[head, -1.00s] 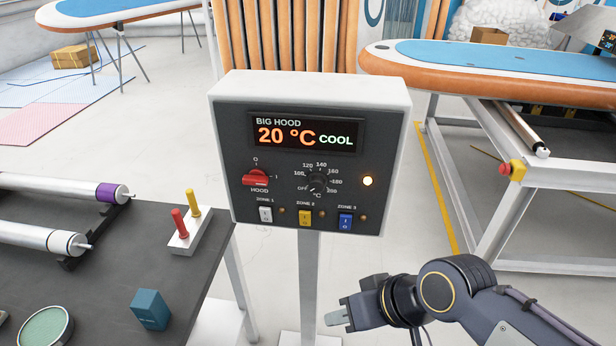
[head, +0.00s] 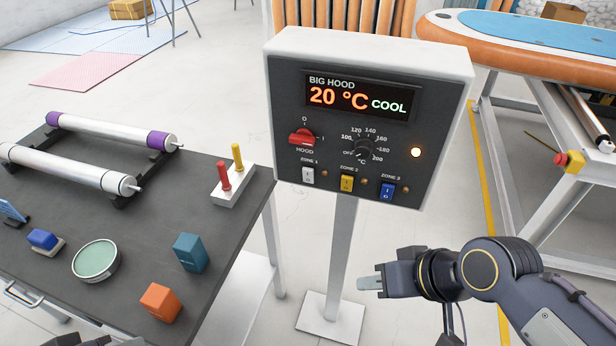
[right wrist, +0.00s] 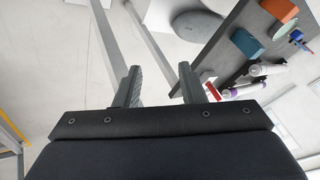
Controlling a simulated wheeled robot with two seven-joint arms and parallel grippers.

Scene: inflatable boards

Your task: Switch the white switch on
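The white switch (head: 308,175) sits under the label ZONE 1 at the lower left of the grey control box (head: 455,55). A yellow switch (head: 347,183) and a blue switch (head: 387,191) sit to its right. My right gripper (head: 370,284) is below and to the right of the white switch, apart from the box and pointing left. In the right wrist view its fingers (right wrist: 160,85) are spread with nothing between them. Dark parts at the bottom left edge of the head view may be my left gripper, but its fingers cannot be made out.
A red HOOD knob (head: 302,137) and a round temperature dial (head: 363,149) are above the switches. The box stands on a white post (head: 340,250). A dark table (head: 130,215) with rollers and blocks is at left. A board bench (head: 550,50) is at right.

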